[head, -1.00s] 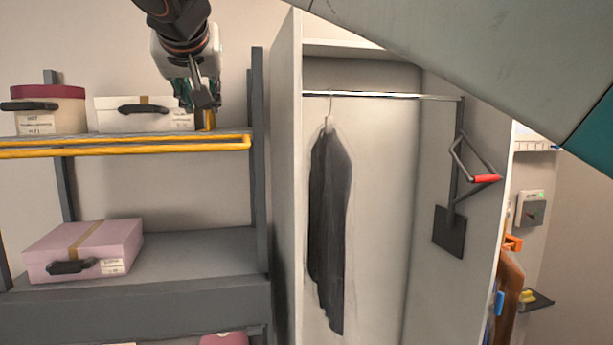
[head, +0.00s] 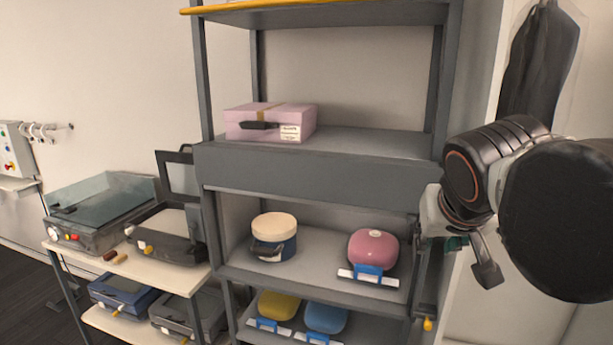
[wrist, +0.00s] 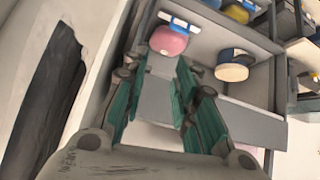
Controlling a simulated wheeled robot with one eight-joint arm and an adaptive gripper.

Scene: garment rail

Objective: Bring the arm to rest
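My arm (head: 560,210) is in the right part of the head view, folded close to the camera. My gripper (head: 468,262) hangs below the wrist there, beside the right post of the grey shelf; its fingers are partly hidden. In the wrist view my gripper (wrist: 162,78) shows two green-padded fingers apart, with nothing between them but the shelf behind.
A grey shelf (head: 300,170) holds a pink box (head: 270,122), a round box (head: 274,237) and a pink case (head: 373,250). A dark garment (head: 540,60) hangs right. A bench (head: 150,270) with grey machines stands left.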

